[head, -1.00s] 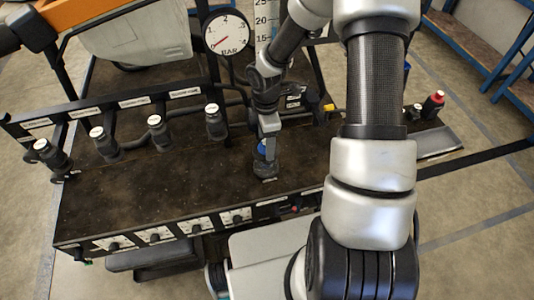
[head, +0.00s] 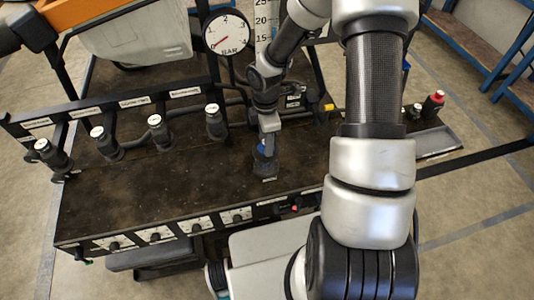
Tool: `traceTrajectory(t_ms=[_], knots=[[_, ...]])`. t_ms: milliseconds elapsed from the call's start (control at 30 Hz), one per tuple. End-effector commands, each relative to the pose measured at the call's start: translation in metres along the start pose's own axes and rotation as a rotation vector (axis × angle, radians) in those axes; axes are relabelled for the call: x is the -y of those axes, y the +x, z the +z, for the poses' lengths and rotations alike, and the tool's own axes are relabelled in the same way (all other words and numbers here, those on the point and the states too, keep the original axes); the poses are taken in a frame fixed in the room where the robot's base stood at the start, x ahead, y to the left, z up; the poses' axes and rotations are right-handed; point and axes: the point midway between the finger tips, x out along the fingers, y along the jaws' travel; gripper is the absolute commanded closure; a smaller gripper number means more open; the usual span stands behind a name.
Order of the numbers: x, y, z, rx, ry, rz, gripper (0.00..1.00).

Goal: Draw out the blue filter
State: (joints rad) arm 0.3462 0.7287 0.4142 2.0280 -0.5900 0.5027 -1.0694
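The blue filter (head: 261,151) shows as a small patch of blue in a dark round holder (head: 265,168) on the dark bench top. My gripper (head: 268,143) points down at it from above, with its tip at the top of the filter. The gripper covers part of the filter. I cannot tell whether the fingers are closed on it or only around it.
The bench (head: 150,195) carries a row of black nozzle bodies with white caps (head: 156,120) at left. A pressure gauge (head: 227,33) stands behind. A red-capped bottle (head: 433,101) stands at right. The bench top left of the holder is clear.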

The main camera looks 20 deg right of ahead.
Motion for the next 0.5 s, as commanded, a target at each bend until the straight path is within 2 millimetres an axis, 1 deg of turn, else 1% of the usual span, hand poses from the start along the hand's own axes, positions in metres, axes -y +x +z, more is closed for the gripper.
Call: traceTrajectory(t_ms=[33,100,267,500], knots=[[0.000,0.000,0.000,0.000,0.000,0.000,0.86],[0.000,0.000,0.000,0.000,0.000,0.000,0.96],[0.000,-0.002,0.000,0.000,0.000,0.000,0.96],[0.000,-0.012,0.000,0.000,0.000,0.000,0.96]])
